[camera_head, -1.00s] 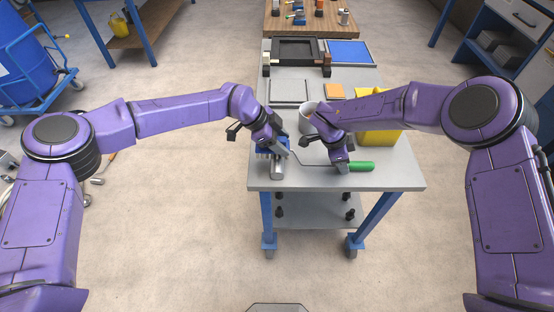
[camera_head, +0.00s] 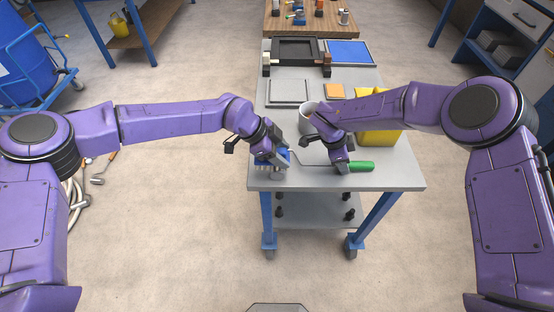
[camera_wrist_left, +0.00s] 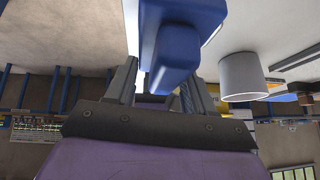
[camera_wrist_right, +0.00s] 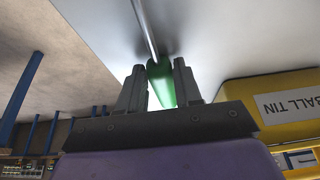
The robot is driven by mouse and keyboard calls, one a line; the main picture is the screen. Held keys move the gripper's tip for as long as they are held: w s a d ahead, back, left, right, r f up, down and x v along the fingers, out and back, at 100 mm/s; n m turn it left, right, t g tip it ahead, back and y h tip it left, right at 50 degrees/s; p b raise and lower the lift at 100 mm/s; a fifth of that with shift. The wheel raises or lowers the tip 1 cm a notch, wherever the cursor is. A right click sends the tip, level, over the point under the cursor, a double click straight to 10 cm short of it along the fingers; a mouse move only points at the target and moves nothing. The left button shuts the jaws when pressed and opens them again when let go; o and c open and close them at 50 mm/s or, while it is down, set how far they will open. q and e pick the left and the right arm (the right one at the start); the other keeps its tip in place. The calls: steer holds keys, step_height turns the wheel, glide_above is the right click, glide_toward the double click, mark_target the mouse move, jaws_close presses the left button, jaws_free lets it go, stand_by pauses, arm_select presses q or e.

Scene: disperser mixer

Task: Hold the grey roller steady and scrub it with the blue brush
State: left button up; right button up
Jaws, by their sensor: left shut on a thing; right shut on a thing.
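The blue brush (camera_head: 266,160) is over the front left part of the table in the head view, its pale bristles down. My left gripper (camera_head: 277,150) is shut on it; its blue body fills the upper middle of the left wrist view (camera_wrist_left: 178,60). The grey roller (camera_head: 277,175) is under the brush, mostly hidden, with its end showing in front. Its thin metal rod runs right to a green handle (camera_head: 361,166). My right gripper (camera_head: 343,165) is shut on the handle, which also shows between the fingers in the right wrist view (camera_wrist_right: 160,82).
A white cup (camera_head: 305,118) stands behind the rod, between my grippers. A yellow tin (camera_head: 380,134) is at the right. A grey tray (camera_head: 288,92), an orange block (camera_head: 334,91) and a blue panel (camera_head: 350,52) lie further back. The table's front edge is close.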

arm_select(q)
steer(key=shift+s+f, duration=0.15)
steer(key=shift+s, duration=0.65)
steer(key=shift+w, duration=1.4)
steer(key=shift+w+f, duration=0.1)
steer(key=shift+w, duration=1.4)
steer(key=shift+w+r, duration=0.1)
steer(key=shift+r, duration=1.1)
